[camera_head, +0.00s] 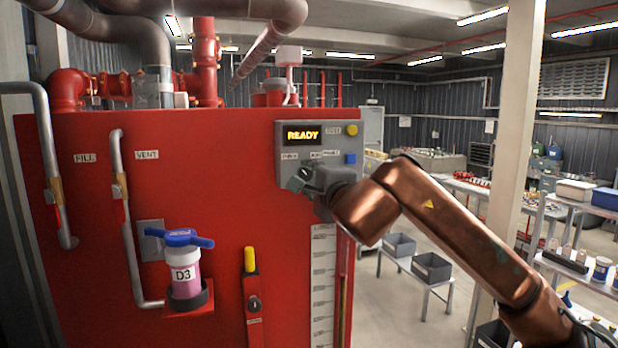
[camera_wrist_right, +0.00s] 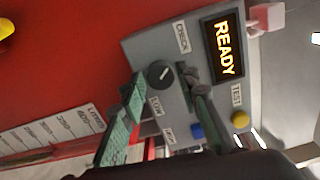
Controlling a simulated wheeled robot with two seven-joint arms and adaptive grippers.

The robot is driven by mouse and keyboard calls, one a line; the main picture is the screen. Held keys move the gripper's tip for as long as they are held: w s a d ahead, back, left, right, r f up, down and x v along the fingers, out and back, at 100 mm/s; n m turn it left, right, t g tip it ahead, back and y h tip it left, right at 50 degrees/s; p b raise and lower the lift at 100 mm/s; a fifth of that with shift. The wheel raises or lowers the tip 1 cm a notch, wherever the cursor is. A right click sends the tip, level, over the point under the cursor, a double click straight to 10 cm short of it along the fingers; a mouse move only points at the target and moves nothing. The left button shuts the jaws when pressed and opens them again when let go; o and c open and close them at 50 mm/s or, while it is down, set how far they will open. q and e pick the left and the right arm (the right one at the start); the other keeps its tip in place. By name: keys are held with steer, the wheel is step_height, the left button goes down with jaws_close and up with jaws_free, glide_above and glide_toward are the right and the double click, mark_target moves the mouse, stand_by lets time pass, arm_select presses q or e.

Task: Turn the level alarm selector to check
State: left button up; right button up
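A grey control panel (camera_head: 283,131) is fixed to the upper right of the red tank, with a lit READY display (camera_head: 302,135). It also shows in the right wrist view (camera_wrist_right: 143,45). There the dark round selector knob (camera_wrist_right: 160,73) with a pale pointer mark sits between the CHECK label (camera_wrist_right: 181,37) and the LOW label (camera_wrist_right: 155,107). My right gripper (camera_head: 303,178) is at the panel's lower part and hides the knob in the head view. In the wrist view its fingers (camera_wrist_right: 162,82) are apart, one on each side of the knob; contact cannot be told. My left gripper is not in view.
A yellow button (camera_head: 352,130) and a blue button (camera_head: 350,158) are on the panel near my right gripper. A blue-handled valve with the D3 bottle (camera_head: 184,275) and a yellow-topped lever (camera_head: 250,261) are lower on the red tank (camera_head: 220,200). Shelves stand at right.

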steer(key=shift+o, duration=1.3)
steer(key=v, duration=1.2)
